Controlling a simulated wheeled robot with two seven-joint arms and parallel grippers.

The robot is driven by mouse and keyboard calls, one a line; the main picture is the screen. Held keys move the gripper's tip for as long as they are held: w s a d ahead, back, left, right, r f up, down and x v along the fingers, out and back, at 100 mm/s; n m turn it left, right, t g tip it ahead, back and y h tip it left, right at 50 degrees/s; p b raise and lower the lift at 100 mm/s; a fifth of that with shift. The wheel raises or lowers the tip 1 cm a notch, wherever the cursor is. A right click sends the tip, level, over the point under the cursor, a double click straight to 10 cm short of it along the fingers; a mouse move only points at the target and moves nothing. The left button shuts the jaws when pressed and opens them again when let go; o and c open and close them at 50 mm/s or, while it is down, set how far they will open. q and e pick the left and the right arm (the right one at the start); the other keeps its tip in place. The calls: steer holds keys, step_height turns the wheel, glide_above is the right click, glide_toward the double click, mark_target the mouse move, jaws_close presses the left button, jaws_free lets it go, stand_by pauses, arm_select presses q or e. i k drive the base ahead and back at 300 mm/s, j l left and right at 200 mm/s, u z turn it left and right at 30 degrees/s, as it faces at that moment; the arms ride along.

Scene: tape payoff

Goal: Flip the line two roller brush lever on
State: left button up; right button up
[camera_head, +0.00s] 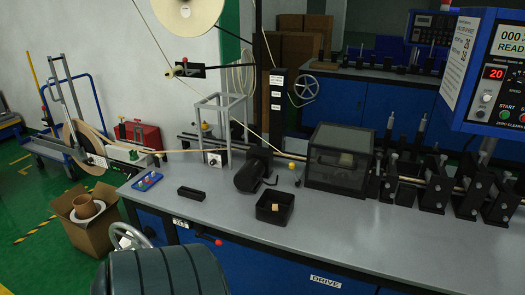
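A small lever with a yellow ball knob (291,166) stands on the front bench, between the black motor (250,175) and the dark see-through box (339,157). I cannot tell from this view whether it is the line two roller brush lever, or whether it is on or off. Another yellow knob (205,126) shows by the open metal frame (222,130) further left. A red knob (219,242) sits on the front face of the bench. Neither of my grippers is in view.
The front bench (270,235) carries a black tray (274,207) with a small tan block, a narrow black holder (191,193) and a blue switch box (146,181). Black roller stands (437,187) line the right. A control panel (497,75) hangs at upper right. A cardboard box (85,225) stands left.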

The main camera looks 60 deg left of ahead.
mark_target(291, 165)
steer(key=u, duration=1.75)
steer(key=i+l, duration=0.2)
